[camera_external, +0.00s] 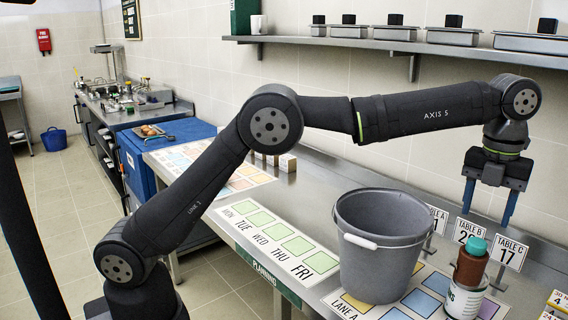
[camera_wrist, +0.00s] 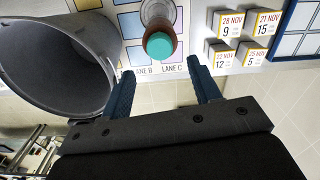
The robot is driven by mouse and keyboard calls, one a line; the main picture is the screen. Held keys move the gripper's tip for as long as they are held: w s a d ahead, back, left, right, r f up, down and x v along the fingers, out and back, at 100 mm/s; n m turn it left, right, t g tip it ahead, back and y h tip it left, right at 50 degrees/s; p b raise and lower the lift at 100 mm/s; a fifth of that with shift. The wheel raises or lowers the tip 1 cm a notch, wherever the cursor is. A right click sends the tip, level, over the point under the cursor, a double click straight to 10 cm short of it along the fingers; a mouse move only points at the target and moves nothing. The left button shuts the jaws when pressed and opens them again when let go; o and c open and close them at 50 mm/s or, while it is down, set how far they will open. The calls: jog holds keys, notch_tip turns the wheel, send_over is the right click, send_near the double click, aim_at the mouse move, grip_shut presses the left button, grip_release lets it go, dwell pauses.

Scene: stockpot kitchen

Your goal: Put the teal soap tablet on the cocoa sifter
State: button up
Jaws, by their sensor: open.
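The teal soap tablet (camera_external: 475,246) sits on top of a brown, white-labelled container (camera_external: 469,270), which looks like the cocoa sifter. In the wrist view the teal tablet (camera_wrist: 160,45) shows as a round teal face, with part of the container (camera_wrist: 157,12) behind it. My gripper (camera_external: 490,208) is open and empty, above and a little to the right of the tablet in the external view, clearly apart from it. In the wrist view the tablet lies just beyond the gap between my blue fingertips (camera_wrist: 161,72). The contact under the tablet is hard to make out.
A large grey bucket (camera_external: 382,245) stands close to the left of the container. Table sign cards (camera_external: 510,252) stand behind it. Small dated blocks (camera_wrist: 230,22) sit to the right in the wrist view. Planning mats (camera_external: 280,240) lie flat on the steel counter.

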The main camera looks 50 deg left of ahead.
aim_at(477, 241)
jog(key=shift+r, duration=2.7)
jog(key=shift+f, duration=0.1)
notch_tip(477, 241, down, 12)
jog(key=shift+f, duration=0.1)
jog(key=shift+r, duration=0.2)
